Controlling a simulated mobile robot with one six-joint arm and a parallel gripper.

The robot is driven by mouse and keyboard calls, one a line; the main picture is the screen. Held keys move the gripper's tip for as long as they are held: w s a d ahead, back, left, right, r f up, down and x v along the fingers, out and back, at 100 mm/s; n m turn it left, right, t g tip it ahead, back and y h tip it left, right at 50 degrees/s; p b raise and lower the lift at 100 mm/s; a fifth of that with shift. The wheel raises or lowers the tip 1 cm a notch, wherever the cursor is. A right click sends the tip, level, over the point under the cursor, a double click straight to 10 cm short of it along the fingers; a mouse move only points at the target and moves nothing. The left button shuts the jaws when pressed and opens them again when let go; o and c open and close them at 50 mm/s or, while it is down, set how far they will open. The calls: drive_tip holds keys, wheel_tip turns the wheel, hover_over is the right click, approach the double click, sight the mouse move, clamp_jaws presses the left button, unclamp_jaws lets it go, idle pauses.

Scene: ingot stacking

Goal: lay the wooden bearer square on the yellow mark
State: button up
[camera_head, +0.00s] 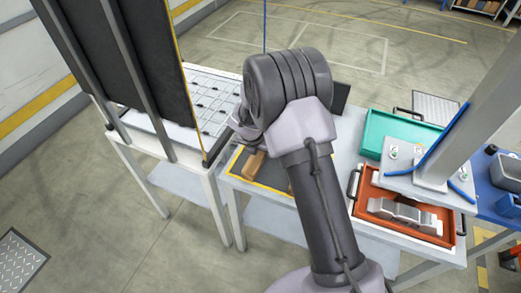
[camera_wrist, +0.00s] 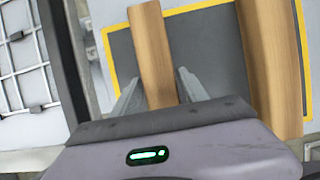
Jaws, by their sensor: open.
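Two wooden bearers show at the dark grey patch with the yellow mark (camera_wrist: 108,55) around it. In the wrist view, one bearer (camera_wrist: 150,45) runs between the two fingers of my gripper (camera_wrist: 160,76), slightly tilted and crossing the yellow line at the top. The fingers stand apart, with a gap on either side of the wood. The second bearer (camera_wrist: 270,60) lies to the right, near the mark's right side. In the head view, a bearer (camera_head: 254,165) shows left of my arm on the yellow mark (camera_head: 258,186). My arm hides the gripper and most of the second bearer there.
An orange tray (camera_head: 366,205) with grey metal ingots (camera_head: 405,212) and a teal tray (camera_head: 375,135) stand to the right. A white rack table (camera_head: 207,95) and a dark panel (camera_head: 150,50) stand to the left. A grey post rises at the right.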

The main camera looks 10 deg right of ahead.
idle(0.3)
drive_tip(key=shift+p+v, duration=1.1)
drive_tip(key=shift+v, duration=0.45)
drive_tip(key=o, duration=0.6)
drive_tip(key=shift+c, duration=0.2)
drive_tip(key=p+v, duration=0.3)
drive_tip(key=v, duration=0.1)
drive_tip(key=o, duration=0.5)
drive_tip(key=p+v, duration=0.6)
drive_tip(key=v, duration=1.1)
drive_tip(key=shift+r+p, duration=0.2)
drive_tip(key=shift+p, duration=0.1)
